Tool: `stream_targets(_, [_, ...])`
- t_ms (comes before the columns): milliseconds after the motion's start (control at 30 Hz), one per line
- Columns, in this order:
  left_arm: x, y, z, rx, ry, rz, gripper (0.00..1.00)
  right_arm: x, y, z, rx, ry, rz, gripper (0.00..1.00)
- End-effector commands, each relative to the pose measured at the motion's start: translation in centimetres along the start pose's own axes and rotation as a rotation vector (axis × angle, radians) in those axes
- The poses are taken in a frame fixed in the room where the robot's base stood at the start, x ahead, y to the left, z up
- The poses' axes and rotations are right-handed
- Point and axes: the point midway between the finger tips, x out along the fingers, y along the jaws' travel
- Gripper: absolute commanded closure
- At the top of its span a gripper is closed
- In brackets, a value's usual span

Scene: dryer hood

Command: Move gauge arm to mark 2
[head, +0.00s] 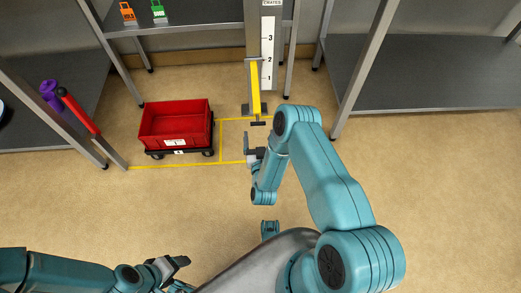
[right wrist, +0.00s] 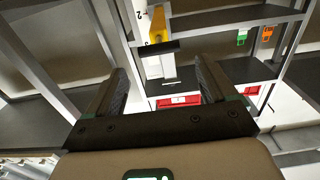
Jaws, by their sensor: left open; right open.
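The gauge arm (head: 256,90) is a yellow bar with a black crossbar handle (head: 258,123) at its near end. It juts from a grey post beside a white scale (head: 268,50) marked 1, 2, 3. Its bracket appears near mark 2 in the head view, but the angle leaves the exact height unclear. My right gripper (head: 248,146) is open and empty, just nearer than the handle. In the right wrist view the handle (right wrist: 159,48) shows beyond and between the open fingers (right wrist: 160,86), apart from them. My left gripper (head: 182,262) is open and empty, low in the head view.
A red crate (head: 176,125) sits on a black dolly left of the post, beside yellow floor lines. Orange and green tags (head: 158,12) hang behind. Grey shelves flank the post; the near floor is clear.

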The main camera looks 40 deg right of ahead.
Motion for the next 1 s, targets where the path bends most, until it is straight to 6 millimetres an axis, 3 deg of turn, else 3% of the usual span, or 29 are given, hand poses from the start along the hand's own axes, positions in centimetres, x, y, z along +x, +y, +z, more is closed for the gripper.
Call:
stream_targets(33, [-2.0, 0.9, 0.3, 0.007, -0.008, 0.001, 0.31, -1.6, 0.0, -0.9, -0.001, -0.009, -0.002, 0.15])
stream_targets(67, [-2.5, 1.2, 0.5, 0.011, -0.012, 0.001, 0.31, -2.5, 0.0, -0.9, -0.001, -0.008, -0.001, 0.15])
stream_targets(500, [-10.8, 4.2, 0.6, 0.013, -0.012, 0.002, 0.31, -4.6, 0.0, -0.8, 0.000, -0.002, 0.002, 0.15])
stream_targets(600, [-12.0, 4.6, 0.7, 0.013, -0.013, 0.002, 0.31, -5.2, 0.0, -0.7, 0.000, 0.000, 0.002, 0.15])
stream_targets(800, [-12.3, 4.8, 0.7, 0.013, -0.013, 0.002, 0.31, -7.4, 0.0, -0.1, 0.000, 0.000, 0.000, 0.15])
stream_targets(1000, [-12.3, 4.7, 0.7, 0.013, -0.013, 0.002, 0.31, -7.7, 0.0, 0.0, 0.000, 0.002, 0.000, 0.15])
